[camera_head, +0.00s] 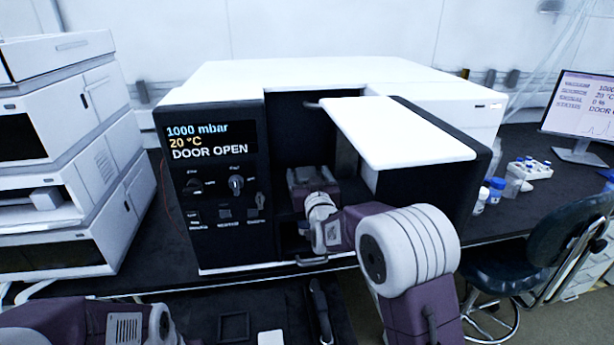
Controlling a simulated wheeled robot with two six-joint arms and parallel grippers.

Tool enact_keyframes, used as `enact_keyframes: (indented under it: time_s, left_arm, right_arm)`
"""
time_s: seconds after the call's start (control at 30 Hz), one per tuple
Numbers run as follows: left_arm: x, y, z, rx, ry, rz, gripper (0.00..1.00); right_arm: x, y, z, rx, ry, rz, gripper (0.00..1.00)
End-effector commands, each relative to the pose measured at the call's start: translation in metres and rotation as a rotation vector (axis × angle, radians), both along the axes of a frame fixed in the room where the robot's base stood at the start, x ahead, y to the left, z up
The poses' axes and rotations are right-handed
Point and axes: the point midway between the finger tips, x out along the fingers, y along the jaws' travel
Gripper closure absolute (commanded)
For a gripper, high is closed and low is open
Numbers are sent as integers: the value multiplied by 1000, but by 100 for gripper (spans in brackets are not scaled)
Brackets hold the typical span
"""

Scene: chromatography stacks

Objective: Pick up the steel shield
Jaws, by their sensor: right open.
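My right gripper (308,176) reaches into the dark chamber of the white instrument (315,72) through its open front. It is open, but its fingertips are hard to make out against the dark interior. A narrow grey upright panel (346,158) shows in the chamber, just right of the gripper; I cannot tell whether this is the steel shield. No other steel shield can be made out, and my right arm hides much of the chamber. My left arm (85,325) shows at the lower left, with its gripper out of view.
The instrument's white-faced door (398,132) stands open, close to my right arm. Its display (207,142) reads DOOR OPEN. White stacked units (70,160) stand at left. Bottles (495,190), a vial rack (532,169), a monitor (583,107) and a chair (545,250) are at right.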

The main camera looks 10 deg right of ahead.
Motion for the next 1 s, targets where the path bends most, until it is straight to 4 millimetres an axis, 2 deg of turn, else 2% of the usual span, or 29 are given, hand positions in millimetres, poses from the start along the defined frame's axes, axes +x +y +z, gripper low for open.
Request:
enact_keyframes:
  time_s: [0.13, 0.37, 0.47, 0.6, 0.63, 0.67, 0.7, 0.87, 1.0]
  left_arm:
    - [0, 0, 2, 0, 0, 0, 25]
    - [0, 0, 1, 0, 0, 0, 25]
    - [0, 0, 1, 0, 0, 0, 25]
    - [0, 0, 1, 0, 0, 0, 25]
    - [0, 0, 1, 0, 0, 0, 25]
    - [0, 0, 1, 0, 0, 0, 25]
    - [0, 0, 1, 0, 0, 0, 25]
    - [0, 0, 2, 0, 0, 0, 25]
    - [0, 0, 4, 0, 0, 0, 25]
  right_arm:
    - [19, 0, 0, 0, 1, -1, 20]
    - [21, 0, 0, 0, 1, 0, 20]
    - [21, 0, 0, 0, 1, 0, 45]
    - [21, 0, 0, 0, 2, 0, 84]
    - [21, 0, 0, 0, 2, 0, 92]
    - [21, 0, 1, 0, 0, 0, 97]
    - [21, 0, 1, 0, 0, 0, 100]
    - [21, 0, 1, 0, 0, 0, 100]
    - [21, 0, 11, 1, -3, 0, 100]
